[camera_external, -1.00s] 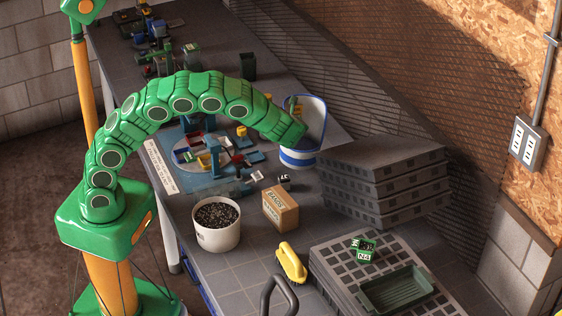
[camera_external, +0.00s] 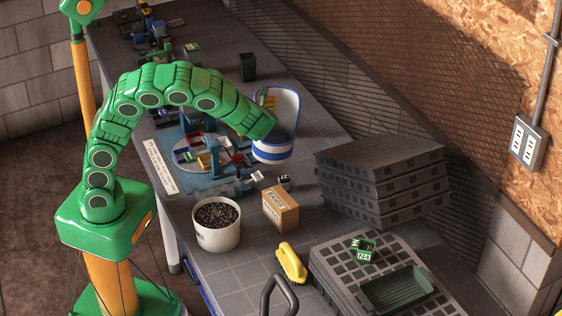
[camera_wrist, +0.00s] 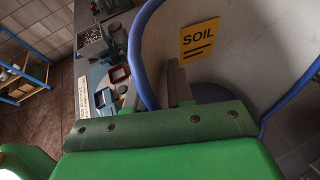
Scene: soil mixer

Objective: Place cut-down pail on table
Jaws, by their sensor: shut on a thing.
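The cut-down pail (camera_external: 285,115) is white with blue bands and a blue rim, one side cut low and a tall back wall. My gripper (camera_external: 268,127) is shut on it at its left side in the external view. The pail looks upright; whether its bottom touches the table (camera_external: 300,90) I cannot tell. In the wrist view my gripper (camera_wrist: 165,95) has its fingers on either side of the blue rim. The pail (camera_wrist: 255,60) fills the right of that view, with a yellow SOIL label (camera_wrist: 198,39) on its inner wall.
A blue mixing station (camera_external: 205,160) with small coloured bins stands left of the pail. Stacked grey trays (camera_external: 380,180) stand to the right. A pot of dark soil (camera_external: 216,225), a cardboard box (camera_external: 281,208) and a yellow scoop (camera_external: 291,262) are nearer. Bare table lies behind the pail.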

